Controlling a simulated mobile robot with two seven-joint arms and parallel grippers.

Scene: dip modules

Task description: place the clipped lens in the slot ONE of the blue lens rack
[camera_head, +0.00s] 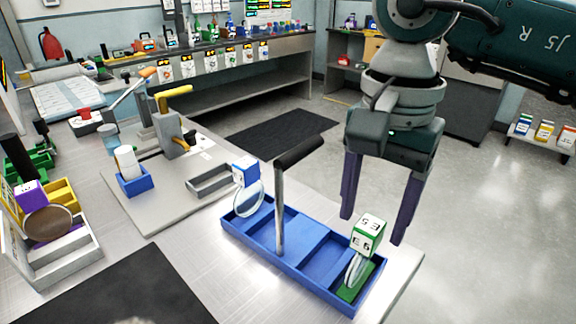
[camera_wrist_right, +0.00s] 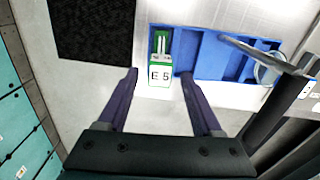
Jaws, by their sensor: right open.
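The blue lens rack (camera_head: 318,249) lies on the bench, a long tray split by dividers, with a black-topped post (camera_head: 280,205) rising from it. A lens in a green-and-white clip (camera_head: 368,234) marked E5 stands upright in the rack's right end compartment; the clip also shows in the right wrist view (camera_wrist_right: 160,73). A lens in a blue-and-white clip (camera_head: 245,171) stands at the rack's left end. Compartments between them look empty; slot numbers are not legible. My right gripper (camera_head: 373,228) is open, its fingers either side of the green clip and apart from it. My left gripper is out of view.
A grey tray (camera_head: 210,182), a blue cup holder (camera_head: 135,183) and a yellow-handled fixture (camera_head: 172,120) stand left of the rack. A purple clip (camera_head: 30,195) with a brown disc sits in a grey stand (camera_head: 70,262). A black mat (camera_head: 135,290) lies in front.

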